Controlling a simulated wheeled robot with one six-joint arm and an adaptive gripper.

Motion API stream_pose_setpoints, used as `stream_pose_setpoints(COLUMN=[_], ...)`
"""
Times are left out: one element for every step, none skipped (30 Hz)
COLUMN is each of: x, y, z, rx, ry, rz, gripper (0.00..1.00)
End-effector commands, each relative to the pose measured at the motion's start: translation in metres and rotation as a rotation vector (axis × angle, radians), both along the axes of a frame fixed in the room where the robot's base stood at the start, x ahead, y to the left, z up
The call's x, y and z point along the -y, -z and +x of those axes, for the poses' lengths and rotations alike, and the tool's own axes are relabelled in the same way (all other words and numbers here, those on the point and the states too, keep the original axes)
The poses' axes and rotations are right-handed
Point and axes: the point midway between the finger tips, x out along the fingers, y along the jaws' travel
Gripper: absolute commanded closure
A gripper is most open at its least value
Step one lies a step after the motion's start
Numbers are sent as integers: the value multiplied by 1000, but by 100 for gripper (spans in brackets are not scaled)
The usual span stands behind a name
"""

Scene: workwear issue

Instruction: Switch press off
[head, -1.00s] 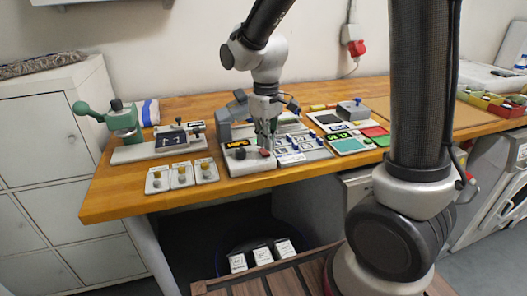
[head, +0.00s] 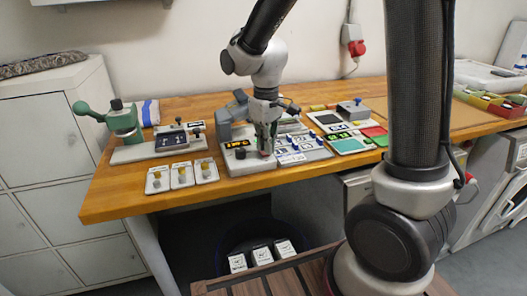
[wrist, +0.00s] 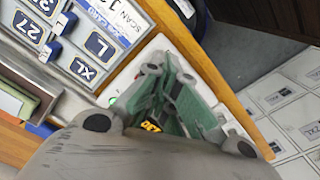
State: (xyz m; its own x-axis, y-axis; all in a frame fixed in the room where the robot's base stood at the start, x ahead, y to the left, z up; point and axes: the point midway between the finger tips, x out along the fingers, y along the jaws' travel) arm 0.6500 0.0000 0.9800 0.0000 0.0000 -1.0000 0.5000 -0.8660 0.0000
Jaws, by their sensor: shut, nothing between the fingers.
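The press (head: 237,116) is a grey machine on the wooden bench, with a pale base and a small black display (head: 238,143) showing yellow-orange characters. A dark knob (head: 240,154) sits on the front of its base. My gripper (head: 264,152) is shut and empty, pointing down at the right part of the base, where it hides most of a red button. I cannot tell whether the fingertips touch the button. In the wrist view, the green-grey fingers (wrist: 171,78) are together over the pale base, and part of the display (wrist: 151,127) shows between them.
Right of the press is a panel of size keys with blue sliders (head: 300,148). Three small button plates (head: 182,175) lie left. A green-handled hand press (head: 122,120) stands behind them.

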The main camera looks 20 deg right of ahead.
Motion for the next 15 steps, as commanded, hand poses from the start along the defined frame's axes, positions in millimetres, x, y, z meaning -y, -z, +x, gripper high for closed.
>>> stream_pose_setpoints(x=[0,0,0,0,0,0,0,0,0,0,0,0,0,0,0], y=[1,1,2,2,3,3,4,4,5,5,6,6,7,7,8], z=[0,0,0,0,0,0,0,0,0,0,0,0,0,0,0], rx=[0,0,0,0,0,0,0,0,0,0,0,0,-1,-1,-1], ry=[0,0,0,0,0,0,0,0,0,0,0,0,0,0,0], rz=[0,0,0,0,0,0,0,0,0,0,0,0,0,0,0], gripper=[100,100,100,100,100,100,100,100,100,100,100,100,100,100,100])
